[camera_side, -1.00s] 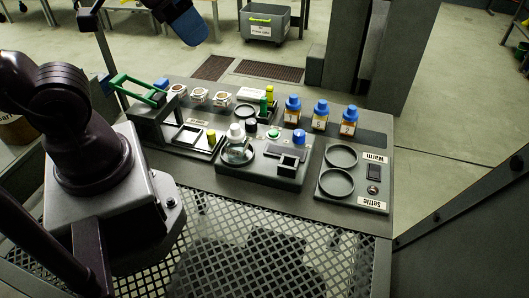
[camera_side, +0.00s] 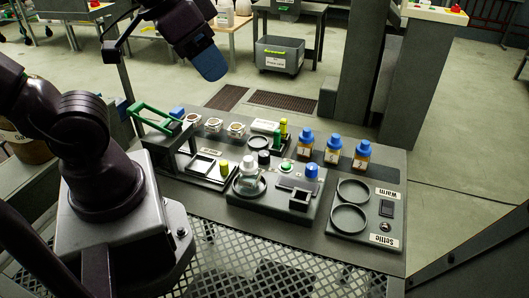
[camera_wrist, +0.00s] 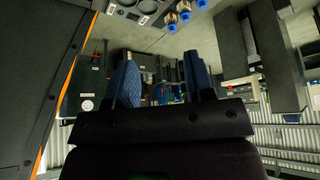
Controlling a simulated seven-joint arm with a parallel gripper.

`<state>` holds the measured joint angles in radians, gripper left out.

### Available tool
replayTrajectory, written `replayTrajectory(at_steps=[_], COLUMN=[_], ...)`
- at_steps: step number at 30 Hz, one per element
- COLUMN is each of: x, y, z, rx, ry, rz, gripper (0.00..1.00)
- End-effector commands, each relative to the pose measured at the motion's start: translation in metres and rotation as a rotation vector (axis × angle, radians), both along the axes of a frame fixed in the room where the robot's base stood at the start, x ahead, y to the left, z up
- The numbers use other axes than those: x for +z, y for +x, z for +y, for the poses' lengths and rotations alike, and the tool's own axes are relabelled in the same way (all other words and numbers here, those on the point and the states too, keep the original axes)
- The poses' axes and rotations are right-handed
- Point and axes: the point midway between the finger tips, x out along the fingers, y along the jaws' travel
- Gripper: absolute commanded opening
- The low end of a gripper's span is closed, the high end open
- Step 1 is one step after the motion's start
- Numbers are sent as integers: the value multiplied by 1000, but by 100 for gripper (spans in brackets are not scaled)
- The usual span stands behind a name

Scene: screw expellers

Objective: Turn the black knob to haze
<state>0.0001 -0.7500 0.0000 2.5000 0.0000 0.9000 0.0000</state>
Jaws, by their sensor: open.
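A small round black knob (camera_side: 264,157) stands on the raised grey unit (camera_side: 245,197) in the middle of the bench, between a clear vessel with a white top (camera_side: 249,172) and a green button (camera_side: 287,167). I cannot read a "haze" mark. My gripper (camera_side: 210,65) hangs high above and behind the bench in the side view, well apart from the knob. In the wrist view my gripper's two blue-padded fingers (camera_wrist: 161,80) are spread with nothing between them. The knob cannot be made out in the wrist view.
Blue-capped bottles (camera_side: 333,148) stand right of the knob, and a blue knob (camera_side: 312,171) sits on the same unit. A green handle (camera_side: 153,118) rises at the left. A panel with two rings (camera_side: 350,218) lies at the right. Air above the bench is clear.

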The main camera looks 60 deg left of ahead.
Motion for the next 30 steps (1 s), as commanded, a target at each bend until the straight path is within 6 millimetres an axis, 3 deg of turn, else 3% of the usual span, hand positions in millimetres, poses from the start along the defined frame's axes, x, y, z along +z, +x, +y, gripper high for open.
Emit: replayTrajectory(at_steps=[5, 11, 17, 24, 27, 30], x=[-15, -52, -100, -162, -181, -185], y=[5, 32, 68, 102, 114, 127], z=[1, 12, 34, 77, 97, 111], rx=[1, 108, 441, 990, 1226, 1416], ry=[-9, -99, -219, -290, -309, -358], rz=[76, 277, 435, 505, 474, 405], gripper=[58, 58, 58, 58, 58, 58])
